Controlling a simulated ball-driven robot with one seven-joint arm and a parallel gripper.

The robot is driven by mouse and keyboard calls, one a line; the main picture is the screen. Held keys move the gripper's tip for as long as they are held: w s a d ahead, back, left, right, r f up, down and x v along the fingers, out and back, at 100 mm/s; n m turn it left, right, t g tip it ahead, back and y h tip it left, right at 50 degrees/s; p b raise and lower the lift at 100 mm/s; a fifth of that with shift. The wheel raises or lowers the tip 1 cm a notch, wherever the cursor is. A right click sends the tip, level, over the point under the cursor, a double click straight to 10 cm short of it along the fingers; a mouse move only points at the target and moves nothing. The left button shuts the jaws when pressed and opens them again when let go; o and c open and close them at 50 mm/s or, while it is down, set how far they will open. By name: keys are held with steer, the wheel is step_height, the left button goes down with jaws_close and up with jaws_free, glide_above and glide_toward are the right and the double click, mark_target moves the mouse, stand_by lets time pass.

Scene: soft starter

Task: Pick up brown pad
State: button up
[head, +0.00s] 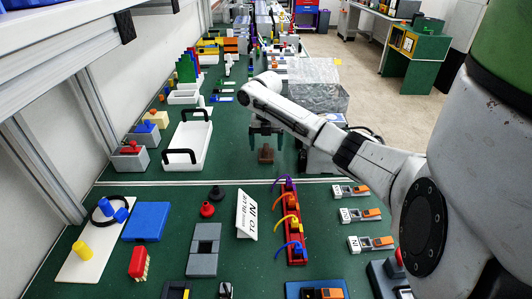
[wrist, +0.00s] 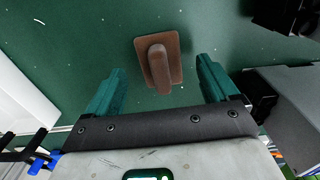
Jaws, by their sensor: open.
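The brown pad (head: 265,155) lies on the green table just below my gripper in the head view. It has a flat square base with a raised bar on top. I see no contact between the fingers and the pad.
A white tray with black handles (head: 187,148) stands left of the pad. A grey block-like object (head: 322,155) stands close on the right. A pale strip (head: 230,183) crosses the table in front. Several parts, including a blue block (head: 146,221), lie nearer.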

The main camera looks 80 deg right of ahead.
steer(key=shift+f, duration=1)
steer(key=c, duration=1.1)
steer(key=shift+c, duration=0.2)
step_height(320, 180, up, 28)
steer(key=p, duration=0.1)
